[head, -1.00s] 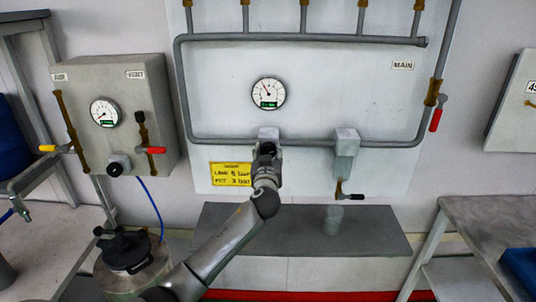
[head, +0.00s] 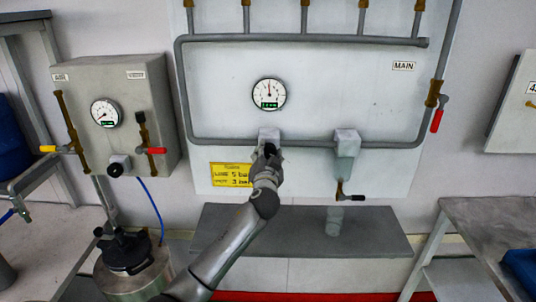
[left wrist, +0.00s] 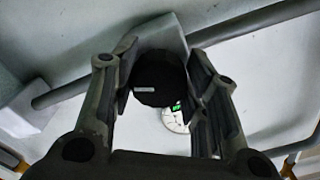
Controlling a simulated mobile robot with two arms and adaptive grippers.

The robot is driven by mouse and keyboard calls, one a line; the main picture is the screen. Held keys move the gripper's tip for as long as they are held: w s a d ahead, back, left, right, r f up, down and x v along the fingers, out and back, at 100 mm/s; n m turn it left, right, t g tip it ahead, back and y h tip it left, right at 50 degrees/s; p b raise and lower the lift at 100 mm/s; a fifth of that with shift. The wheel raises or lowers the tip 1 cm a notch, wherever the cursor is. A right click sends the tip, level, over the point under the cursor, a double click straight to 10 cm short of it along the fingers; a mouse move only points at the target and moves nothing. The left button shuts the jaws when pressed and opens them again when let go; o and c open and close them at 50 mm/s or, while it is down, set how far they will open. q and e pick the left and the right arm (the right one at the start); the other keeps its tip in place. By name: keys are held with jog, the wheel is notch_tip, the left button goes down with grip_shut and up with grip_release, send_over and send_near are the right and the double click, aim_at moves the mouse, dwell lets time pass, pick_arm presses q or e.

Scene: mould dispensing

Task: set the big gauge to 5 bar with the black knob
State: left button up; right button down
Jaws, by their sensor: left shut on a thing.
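The big gauge (head: 268,94) is a round white dial on the pale panel, with a small green readout low on its face. Its needle points about straight up; I cannot read the figures surely. It also shows in the left wrist view (left wrist: 174,120), partly behind the right finger. The black knob (left wrist: 158,82) sits on a grey block (head: 268,134) below the gauge. My left gripper (head: 267,160) is at the knob, its fingers on both sides, shut on it. In the head view the gripper hides most of the knob. My right gripper is not in view.
A yellow sign (head: 230,174) hangs just left of my gripper. A grey pipe (head: 225,141) runs along the panel at knob height. A second block with a lever valve (head: 346,194) is to the right. A smaller gauge (head: 105,112) is on the grey box at left.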

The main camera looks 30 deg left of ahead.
pick_arm(q)
jog(key=shift+m, duration=1.2)
jog(key=o, duration=1)
jog(key=shift+s, duration=0.1)
jog(key=v, duration=1.2)
jog(key=shift+a, duration=0.1)
